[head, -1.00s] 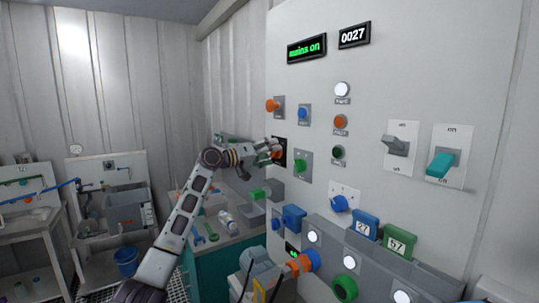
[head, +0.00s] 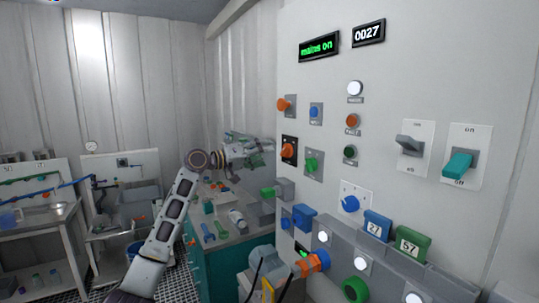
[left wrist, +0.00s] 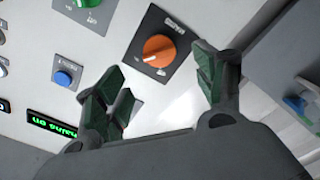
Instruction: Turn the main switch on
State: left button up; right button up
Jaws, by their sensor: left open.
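The main switch looks to be an orange rotary knob (head: 288,151) on a black square plate on the light grey panel; in the left wrist view the knob (left wrist: 158,50) carries a white mark. The green display (head: 318,46) at the panel's top reads "mains on". My left gripper (head: 265,152) is open and empty, just left of the knob in the head view and clear of it. In the left wrist view the knob lies beyond the spread green-padded fingers (left wrist: 165,92), nothing between them. My right gripper is not in view.
Close to the knob are a green knob (head: 312,164), a blue button (head: 315,111) and an orange knob (head: 286,104). Two big toggle switches, grey (head: 410,145) and teal (head: 458,165), sit further right. A cluttered bench (head: 235,240) stands below my left arm.

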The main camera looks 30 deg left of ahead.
pick_arm(q)
jog(key=shift+v, duration=2.25)
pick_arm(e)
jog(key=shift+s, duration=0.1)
